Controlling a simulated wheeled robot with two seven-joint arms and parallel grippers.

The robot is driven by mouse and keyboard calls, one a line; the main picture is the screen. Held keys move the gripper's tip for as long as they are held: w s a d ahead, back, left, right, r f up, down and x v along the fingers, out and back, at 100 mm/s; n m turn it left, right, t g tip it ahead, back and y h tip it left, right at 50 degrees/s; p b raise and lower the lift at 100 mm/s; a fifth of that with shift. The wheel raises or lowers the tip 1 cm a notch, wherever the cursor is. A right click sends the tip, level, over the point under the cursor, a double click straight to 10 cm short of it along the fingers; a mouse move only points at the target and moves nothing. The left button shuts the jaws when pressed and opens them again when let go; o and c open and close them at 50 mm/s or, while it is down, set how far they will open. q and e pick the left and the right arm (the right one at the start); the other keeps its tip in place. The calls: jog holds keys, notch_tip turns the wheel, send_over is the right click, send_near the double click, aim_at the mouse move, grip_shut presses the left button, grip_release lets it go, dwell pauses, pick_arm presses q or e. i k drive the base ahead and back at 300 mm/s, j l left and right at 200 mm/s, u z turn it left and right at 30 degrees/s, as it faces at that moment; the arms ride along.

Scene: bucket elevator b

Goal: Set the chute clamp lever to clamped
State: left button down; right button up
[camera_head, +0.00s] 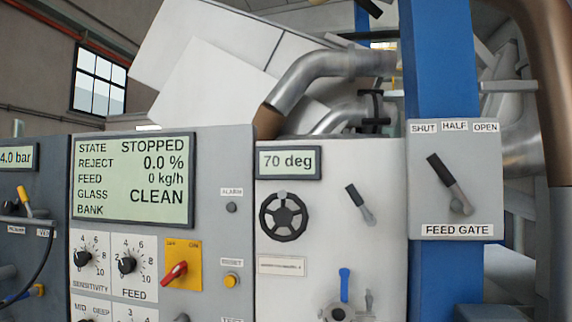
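A short lever (361,206) with a black handle and grey pivot end is on the light grey panel (385,265), right of a black handwheel (284,217). Its handle points up and to the left. No readable label shows by it, so I cannot confirm from print that it is the chute clamp lever. The display above the handwheel (289,162) reads 70 deg. Neither of my grippers is in view.
A feed gate lever (447,182) sits on a box marked SHUT, HALF and OPEN at right. A blue-handled valve (345,285) is below. The left control panel has a screen (132,180) reading STOPPED, knobs and a red switch (174,271). Metal pipes (320,75) run behind.

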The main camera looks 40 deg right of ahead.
aim_at(370, 220)
jog(key=z, duration=1.6)
